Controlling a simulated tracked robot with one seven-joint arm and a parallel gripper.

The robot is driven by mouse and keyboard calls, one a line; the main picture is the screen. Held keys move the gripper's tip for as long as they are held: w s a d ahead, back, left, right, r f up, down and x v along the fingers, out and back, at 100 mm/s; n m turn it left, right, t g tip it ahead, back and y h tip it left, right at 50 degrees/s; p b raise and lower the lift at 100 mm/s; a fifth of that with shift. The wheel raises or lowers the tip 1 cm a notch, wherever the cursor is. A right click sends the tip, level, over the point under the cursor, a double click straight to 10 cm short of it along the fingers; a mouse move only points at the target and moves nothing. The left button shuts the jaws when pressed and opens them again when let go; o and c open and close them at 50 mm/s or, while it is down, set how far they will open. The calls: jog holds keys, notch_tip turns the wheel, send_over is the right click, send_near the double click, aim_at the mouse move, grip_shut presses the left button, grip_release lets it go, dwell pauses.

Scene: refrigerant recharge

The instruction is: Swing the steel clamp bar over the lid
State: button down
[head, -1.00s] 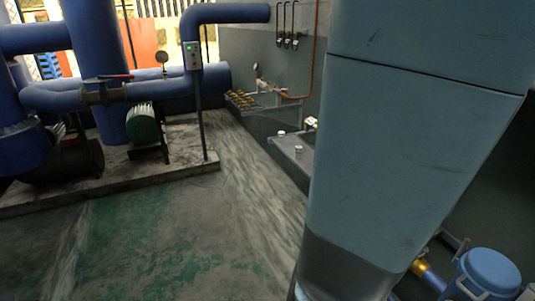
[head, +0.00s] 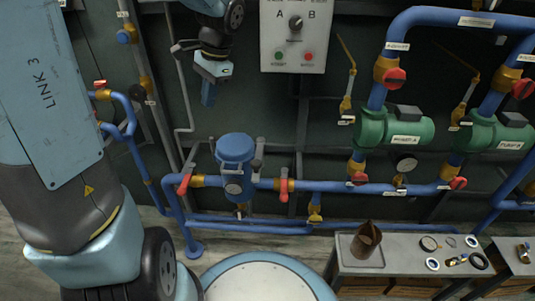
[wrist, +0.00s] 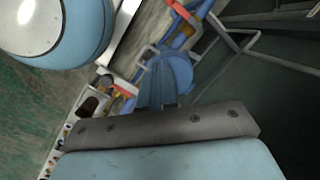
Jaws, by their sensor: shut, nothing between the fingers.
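The strainer pot has a round blue lid (head: 236,147) and stands on the blue pipe run at the middle left of the head view. A narrow grey upright piece (head: 258,152), possibly the steel clamp bar, stands at the right side of the lid; I cannot tell for sure. My gripper (head: 208,103) hangs above and slightly left of the lid, pointing down, with its fingers together and empty. It appears apart from the lid.
Red-handled valves (head: 184,184) and (head: 284,188) flank the pot. A control box (head: 295,35) is on the wall at the upper middle. Green pumps (head: 394,130) are at the right. A bench (head: 350,265) with a brown cup and small parts stands at the lower right.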

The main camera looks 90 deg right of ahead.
jog(key=s+a+f+m, duration=0.2)
jog(key=s+m, duration=0.2)
jog(key=s, duration=0.7)
jog(key=s+a+f+m, duration=0.2)
jog(key=s+f+m, duration=0.1)
jog(key=s, duration=0.8)
jog(key=shift+s+a+m, duration=0.15)
jog(key=shift+a+m, duration=0.2)
jog(key=shift+m, duration=0.15)
jog(key=shift+f, duration=0.15)
jog(key=w+f, duration=0.7)
jog(key=f, duration=0.3)
jog(key=shift+a, duration=0.3)
